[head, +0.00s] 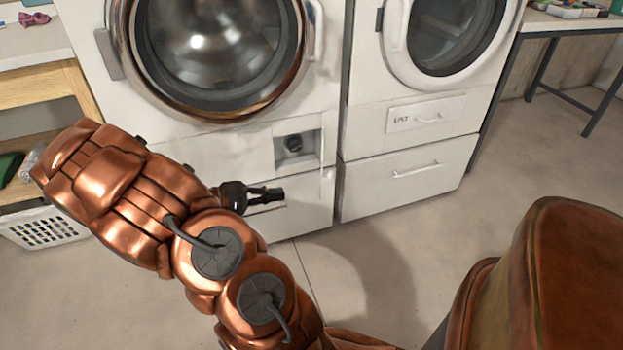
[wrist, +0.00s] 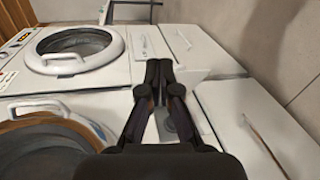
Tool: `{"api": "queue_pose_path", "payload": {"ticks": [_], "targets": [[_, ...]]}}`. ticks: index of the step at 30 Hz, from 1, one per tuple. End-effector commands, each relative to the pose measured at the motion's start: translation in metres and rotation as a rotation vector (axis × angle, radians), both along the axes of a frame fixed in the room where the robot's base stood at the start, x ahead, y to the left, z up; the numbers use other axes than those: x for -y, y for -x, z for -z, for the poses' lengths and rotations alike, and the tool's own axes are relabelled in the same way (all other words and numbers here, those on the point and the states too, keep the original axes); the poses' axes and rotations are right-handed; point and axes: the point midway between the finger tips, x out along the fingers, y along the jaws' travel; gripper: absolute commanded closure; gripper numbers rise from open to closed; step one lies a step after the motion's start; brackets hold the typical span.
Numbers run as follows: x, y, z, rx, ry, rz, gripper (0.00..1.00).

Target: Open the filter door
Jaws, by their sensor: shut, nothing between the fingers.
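The filter recess (head: 298,148) is in the lower right front of the left washing machine (head: 240,160). A dark round filter knob (head: 294,143) shows inside it, uncovered. A narrow white upright piece (head: 327,175) stands at the recess's right side; I cannot tell whether it is the filter door seen edge-on. My gripper (head: 276,193) is shut and empty, in front of the machine, below and left of the recess.
A drawer with a bar handle (wrist: 262,140) lies below the recess. The right machine has a panel marked LINT (head: 426,114) and a handled drawer (head: 410,178) below. A white basket (head: 45,228) stands at left under a wooden shelf. Floor in front of the right machine is clear.

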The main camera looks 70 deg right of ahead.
Motion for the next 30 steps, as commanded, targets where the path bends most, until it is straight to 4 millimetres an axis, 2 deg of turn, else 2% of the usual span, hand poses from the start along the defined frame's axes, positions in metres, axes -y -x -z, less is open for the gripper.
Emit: {"api": "queue_pose_path", "payload": {"ticks": [3, 8, 15, 21, 25, 30], "targets": [[0.024, -0.011, 0.012, -0.032, 0.07, -0.04, 1.0], [0.053, -0.026, 0.032, -0.056, 0.149, -0.113, 1.0], [0.086, -0.049, 0.078, -0.058, 0.223, -0.237, 1.0], [0.098, -0.062, 0.109, -0.04, 0.245, -0.316, 1.0], [0.101, -0.066, 0.12, -0.03, 0.25, -0.339, 1.0], [0.109, -0.063, 0.124, -0.028, 0.252, -0.344, 1.0]]}}
